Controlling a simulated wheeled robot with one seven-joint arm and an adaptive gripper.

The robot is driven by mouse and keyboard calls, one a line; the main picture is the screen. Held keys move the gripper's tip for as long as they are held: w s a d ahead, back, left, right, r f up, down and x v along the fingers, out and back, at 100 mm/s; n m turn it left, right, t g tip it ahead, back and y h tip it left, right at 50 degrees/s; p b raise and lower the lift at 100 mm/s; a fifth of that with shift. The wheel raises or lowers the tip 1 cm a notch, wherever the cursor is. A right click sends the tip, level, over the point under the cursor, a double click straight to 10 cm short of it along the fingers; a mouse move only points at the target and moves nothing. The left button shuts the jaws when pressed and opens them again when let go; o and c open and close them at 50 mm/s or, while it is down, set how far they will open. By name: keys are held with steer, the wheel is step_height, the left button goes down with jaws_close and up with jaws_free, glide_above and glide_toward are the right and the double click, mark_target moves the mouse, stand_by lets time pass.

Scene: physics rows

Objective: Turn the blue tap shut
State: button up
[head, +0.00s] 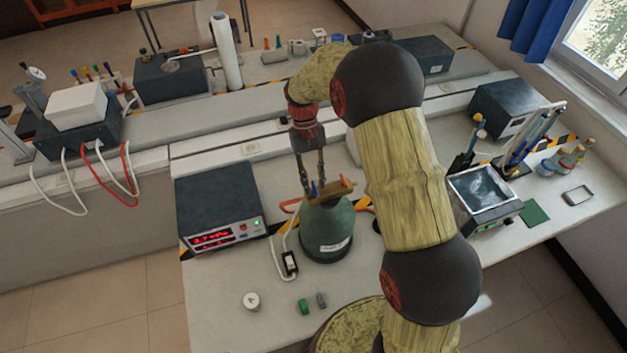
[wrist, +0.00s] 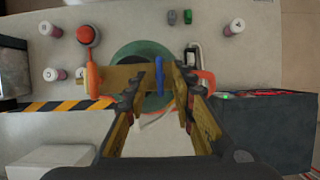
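The blue tap (wrist: 159,76) is a small blue lever on a brass bar (wrist: 118,74) above a green bottle (head: 326,232). In the wrist view the lever lies crosswise to the bar. It also shows in the head view (head: 314,188), partly hidden by the fingers. My gripper (head: 313,187) points down over the bar. In the wrist view my gripper (wrist: 168,76) has its fingers apart with the blue lever between them, nearer the left finger. I cannot tell whether a finger touches it.
An orange-red part (wrist: 93,78) sits at the bar's left end in the wrist view. A meter box (head: 218,210) with a red display stands left of the bottle. A white round piece (head: 251,301) lies at the front.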

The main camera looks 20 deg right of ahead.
steer(key=v, duration=1.1)
steer(key=shift+w+r, duration=0.15)
steer(key=shift+r, duration=0.25)
steer(key=s+f+t+b, duration=0.3)
steer(key=s+b, duration=0.4)
steer(key=s, duration=0.2)
steer(key=s+f+t+b, duration=0.3)
steer(key=s+b, duration=0.5)
steer(key=s, duration=0.1)
steer(key=s+f+t+b, duration=0.3)
steer(key=s+t+b, duration=0.1)
steer(key=s+b, duration=0.4)
steer(key=shift+s+f, duration=0.35)
steer(key=shift+s, duration=0.7)
